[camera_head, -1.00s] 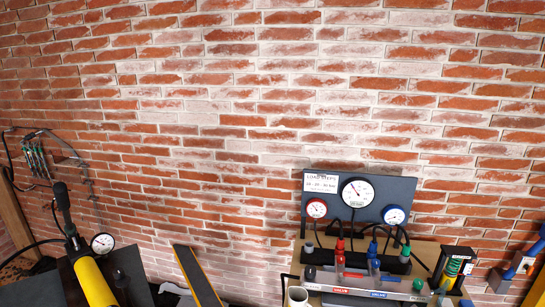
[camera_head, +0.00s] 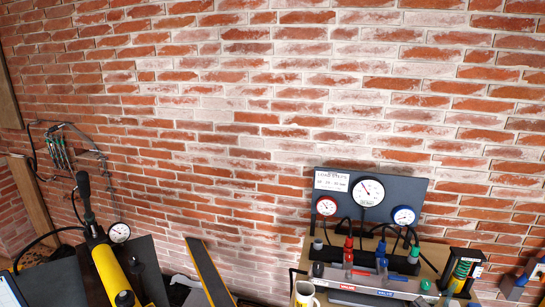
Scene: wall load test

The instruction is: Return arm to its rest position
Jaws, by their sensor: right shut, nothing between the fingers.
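Most of my right arm is outside the picture. My left gripper and left arm are not in view.
A dark gauge panel (camera_head: 335,208) stands on a bench against the brick wall (camera_head: 230,90). Valves, a mug (camera_head: 305,293) and a black holder (camera_head: 462,270) are before it. A yellow hand pump (camera_head: 108,270) with a gauge (camera_head: 120,232) is at left. Cables hang on the wall.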

